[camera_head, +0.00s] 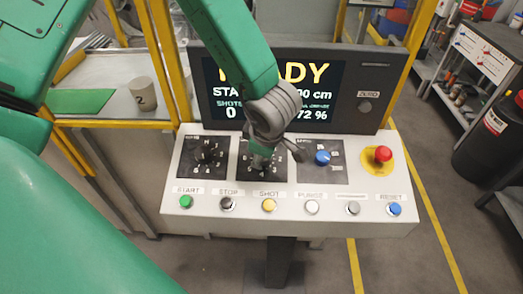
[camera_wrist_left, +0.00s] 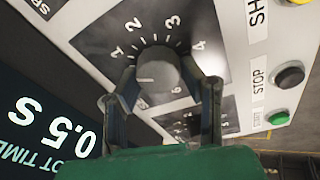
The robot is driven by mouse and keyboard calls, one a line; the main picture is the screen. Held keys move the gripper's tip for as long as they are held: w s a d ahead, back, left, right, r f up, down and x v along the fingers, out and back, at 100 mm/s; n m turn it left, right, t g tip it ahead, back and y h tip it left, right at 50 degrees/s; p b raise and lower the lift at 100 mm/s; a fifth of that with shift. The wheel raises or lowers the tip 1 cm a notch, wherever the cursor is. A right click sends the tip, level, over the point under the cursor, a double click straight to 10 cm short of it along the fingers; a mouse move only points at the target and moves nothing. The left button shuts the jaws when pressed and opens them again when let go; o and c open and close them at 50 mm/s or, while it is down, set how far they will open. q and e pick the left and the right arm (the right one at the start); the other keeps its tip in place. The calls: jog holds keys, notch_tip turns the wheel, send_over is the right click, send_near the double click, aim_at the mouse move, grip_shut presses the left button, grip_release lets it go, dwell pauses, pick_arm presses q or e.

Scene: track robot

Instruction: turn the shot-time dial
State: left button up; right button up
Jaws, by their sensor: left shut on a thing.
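The shot-time dial (camera_wrist_left: 158,70) is a round grey knob with a white pointer line, on a dark plate numbered around it. In the left wrist view its pointer lies toward the left, below the 1. My left gripper (camera_wrist_left: 171,78) has a finger on each side of the knob and is shut on it. In the head view the gripper (camera_head: 261,158) reaches down onto the middle dial plate (camera_head: 246,173) and mostly hides the knob. The screen (camera_wrist_left: 45,125) in the wrist view reads 0.5 S. My right gripper is not in view.
Another black dial (camera_head: 207,152) sits to the left, a blue knob (camera_head: 322,157) and red emergency button (camera_head: 383,154) to the right. Along the front edge are several push buttons, including the yellow SHOT button (camera_head: 269,205). The display (camera_head: 330,95) stands behind.

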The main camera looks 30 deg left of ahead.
pick_arm(q)
jog(key=shift+w+n, duration=0.1)
jog(key=shift+n, duration=0.5)
jog(key=shift+r, duration=0.1)
jog(key=o, duration=1.1)
jog(key=shift+o, duration=0.2)
jog(key=shift+d+r, duration=0.2)
jog(key=shift+r, duration=0.2)
jog(key=v, duration=1.1)
jog(key=shift+f, duration=0.1)
